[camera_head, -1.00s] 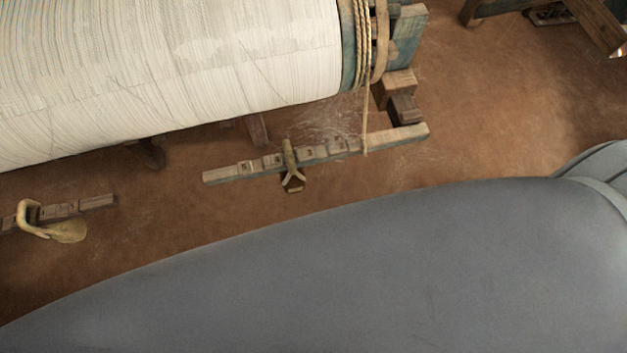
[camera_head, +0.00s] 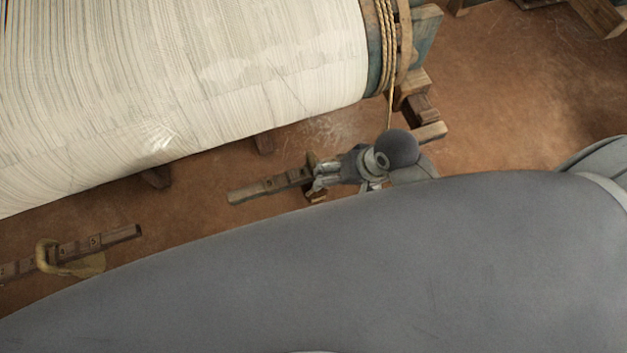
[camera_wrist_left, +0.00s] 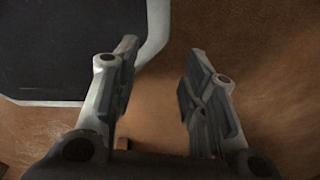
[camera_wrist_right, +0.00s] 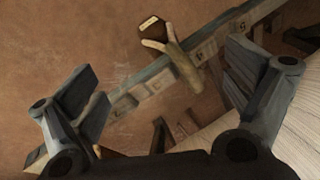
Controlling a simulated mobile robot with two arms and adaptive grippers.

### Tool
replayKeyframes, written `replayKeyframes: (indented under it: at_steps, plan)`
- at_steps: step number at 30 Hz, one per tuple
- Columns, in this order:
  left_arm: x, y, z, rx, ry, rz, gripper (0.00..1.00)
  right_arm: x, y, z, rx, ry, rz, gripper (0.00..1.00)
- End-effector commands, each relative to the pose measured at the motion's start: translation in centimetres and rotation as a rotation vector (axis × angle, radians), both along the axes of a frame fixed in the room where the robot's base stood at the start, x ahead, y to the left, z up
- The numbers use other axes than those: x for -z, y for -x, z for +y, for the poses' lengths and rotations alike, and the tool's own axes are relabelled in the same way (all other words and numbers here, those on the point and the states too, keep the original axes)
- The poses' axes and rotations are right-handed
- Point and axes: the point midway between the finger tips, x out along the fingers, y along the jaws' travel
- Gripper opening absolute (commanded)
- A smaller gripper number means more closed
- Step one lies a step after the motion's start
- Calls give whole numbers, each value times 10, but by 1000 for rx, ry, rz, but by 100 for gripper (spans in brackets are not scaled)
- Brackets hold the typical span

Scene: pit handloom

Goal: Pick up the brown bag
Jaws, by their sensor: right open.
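A small dark brown bag (camera_wrist_right: 153,29) with a pale tag and a tan forked strap (camera_wrist_right: 172,60) hangs over a notched wooden bar (camera_wrist_right: 155,85) in the right wrist view. I take it for the brown bag. In the head view, a little of it shows (camera_head: 316,196) below my right gripper (camera_head: 318,177), which hides most of it. In the right wrist view, my right gripper (camera_wrist_right: 165,78) is open, with the strap and bar beyond its fingers and nothing held. My left gripper (camera_wrist_left: 160,85) is open and empty over bare floor in the left wrist view.
A large roll of white warp threads (camera_head: 190,80) lies above the bar, with a cord (camera_head: 390,105) hanging at its right end. An olive-tan bag with a loop (camera_head: 85,265) hangs on another notched bar (camera_head: 122,235) at left. Brown floor (camera_head: 510,100) is open at right.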

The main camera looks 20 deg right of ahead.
Motion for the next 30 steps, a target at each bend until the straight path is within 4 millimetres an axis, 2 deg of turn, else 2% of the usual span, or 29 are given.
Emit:
replayKeyframes:
  at_steps: [6, 15, 18, 23, 30]
  plan:
    - [-1, -11, 7, -5, -7, -17, 40, 13, -30, 14, 345, -185, 222, 97]
    - [-1, -10, 6, -5, -6, -16, 40, 21, -74, 5, 899, -342, 577, 97]
    - [-1, -9, 6, -5, -6, -15, 40, 20, -82, 2, 1007, -362, 644, 97]
    - [0, -7, 3, -3, -3, -11, 40, 22, -88, 1, 1088, -379, 694, 97]
    - [2, -5, 1, -1, -1, -8, 40, 42, -88, 15, 1096, -380, 700, 97]
